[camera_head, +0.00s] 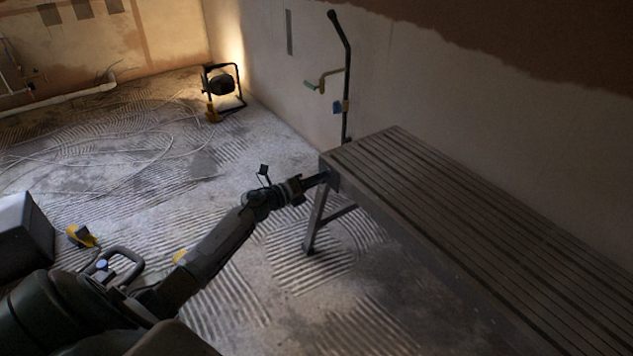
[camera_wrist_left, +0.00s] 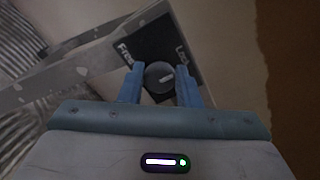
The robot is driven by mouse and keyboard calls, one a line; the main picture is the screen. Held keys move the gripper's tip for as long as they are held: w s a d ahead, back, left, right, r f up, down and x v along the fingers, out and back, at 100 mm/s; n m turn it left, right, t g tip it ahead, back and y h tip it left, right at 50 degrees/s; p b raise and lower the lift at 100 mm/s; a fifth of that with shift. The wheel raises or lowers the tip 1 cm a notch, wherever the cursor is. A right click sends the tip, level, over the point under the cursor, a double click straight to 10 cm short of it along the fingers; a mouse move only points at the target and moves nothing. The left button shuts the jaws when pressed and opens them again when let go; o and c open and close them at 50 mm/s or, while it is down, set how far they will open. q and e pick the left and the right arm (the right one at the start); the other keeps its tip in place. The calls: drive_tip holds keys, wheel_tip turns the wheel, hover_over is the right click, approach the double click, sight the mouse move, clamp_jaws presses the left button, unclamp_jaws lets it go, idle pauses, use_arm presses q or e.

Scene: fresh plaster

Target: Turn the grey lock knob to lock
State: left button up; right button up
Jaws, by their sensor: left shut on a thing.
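The grey lock knob (camera_wrist_left: 160,77) sits on a dark label plate (camera_wrist_left: 168,45) on the end of the slatted bench (camera_head: 420,185). The plate reads "Free" on the left and what looks like "Lock" on the right. The knob's pale mark slants towards the right, the "Lock" side. My left gripper (camera_head: 323,178) reaches the bench's near left end. In the left wrist view its two blue fingers (camera_wrist_left: 161,85) are shut on the knob, one on each side. In the head view the knob is hidden by the gripper. My right gripper is not in view.
A bench leg (camera_head: 316,220) stands below the gripper on the ridged floor. A work lamp (camera_head: 222,84) stands by the back corner, and a dark pole (camera_head: 346,85) leans on the wall. Cables lie on the floor at left. A grey box (camera_head: 22,235) stands at far left.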

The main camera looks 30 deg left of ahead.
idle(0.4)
use_arm(q)
drive_tip(key=o, duration=1)
drive_tip(key=shift+c, duration=0.2)
drive_tip(key=v, duration=1)
drive_tip(key=shift+s+a+p, duration=0.15)
drive_tip(key=shift+s+p, duration=0.15)
drive_tip(key=shift+s, duration=0.05)
drive_tip(key=shift+f, duration=0.1)
